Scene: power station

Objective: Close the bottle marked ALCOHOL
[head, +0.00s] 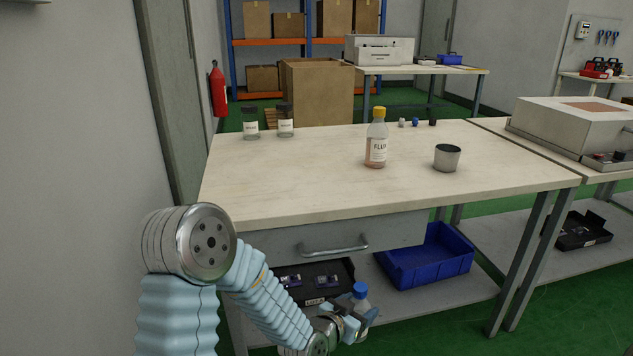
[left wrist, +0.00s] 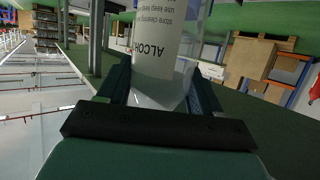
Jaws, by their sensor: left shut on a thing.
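The ALCOHOL bottle (left wrist: 165,55) is clear with a white label whose visible letters read "ALCOH". My left gripper (left wrist: 160,90) is shut on it, with one finger on each side of the bottle. In the head view this bottle (head: 362,303) shows a blue top, and my left gripper (head: 352,322) holds it low in front of the table, below the tabletop. Part of the bottle is hidden by the gripper. In the left wrist view the bottle's top is out of frame. My right gripper is not in view.
On the table (head: 300,190) stand a yellow-capped FLUX bottle (head: 377,140), a metal cup (head: 447,157), two dark-topped jars (head: 251,124) and several small pieces (head: 415,122). The front middle of the tabletop is clear. A drawer handle (head: 335,246) and a blue bin (head: 428,258) are below.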

